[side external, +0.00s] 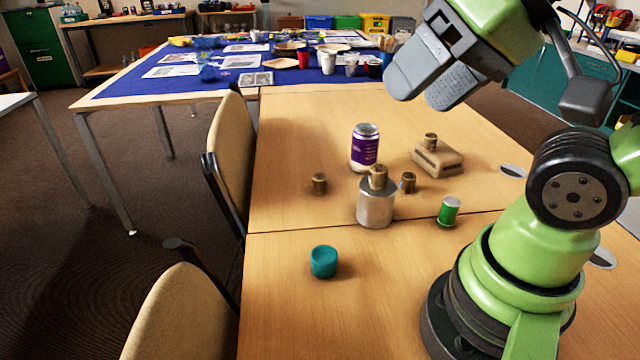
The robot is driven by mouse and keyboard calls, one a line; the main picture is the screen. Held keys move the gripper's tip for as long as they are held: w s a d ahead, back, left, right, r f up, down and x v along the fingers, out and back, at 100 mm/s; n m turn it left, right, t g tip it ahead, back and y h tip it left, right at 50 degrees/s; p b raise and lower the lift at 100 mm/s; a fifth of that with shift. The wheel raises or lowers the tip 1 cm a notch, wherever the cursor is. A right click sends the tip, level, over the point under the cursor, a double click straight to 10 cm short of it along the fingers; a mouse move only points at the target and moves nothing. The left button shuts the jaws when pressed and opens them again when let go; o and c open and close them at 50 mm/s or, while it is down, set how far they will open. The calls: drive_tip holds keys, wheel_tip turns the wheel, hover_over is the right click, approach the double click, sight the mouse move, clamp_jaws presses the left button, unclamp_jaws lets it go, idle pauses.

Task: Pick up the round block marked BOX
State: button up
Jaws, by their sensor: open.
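Several small round brown blocks are on the table. One block (319,184) stands alone at the left. Another block (408,183) stands just right of the silver metal jar (376,208). A third block (378,175) sits on top of that jar. One more block (430,140) sits on a tan rounded box (438,160) at the right. I cannot read a BOX mark on any of them at this size. My gripper (431,88) is open and empty, high above the table's far right part, apart from every object.
A purple can (365,148) stands behind the jar. A green can (448,212) stands to the right, and a teal round piece (324,262) at the front left. The table (290,130) is clear at its left. Chairs stand along its left edge.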

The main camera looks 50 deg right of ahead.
drive_tip(key=w+d+f+h, duration=0.1)
drive_tip(key=w+d+f, duration=0.15)
drive_tip(key=w, duration=0.65)
drive_tip(key=g+h, duration=0.2)
drive_tip(key=g, duration=0.1)
approach(320, 177)
drive_tip(key=shift+n, duration=0.4)
drive_tip(key=x, duration=0.4)
drive_tip(key=shift+s+f, duration=0.1)
drive_tip(key=shift+f, duration=0.25)
drive_tip(key=shift+w+x, duration=0.1)
drive_tip(key=shift+x, duration=1.35)
drive_tip(key=shift+w+x, duration=0.15)
drive_tip(key=shift+x, duration=1.3)
drive_tip(key=shift+d+r, duration=0.1)
drive_tip(key=shift+c, duration=0.2)
drive_tip(key=c, duration=0.9)
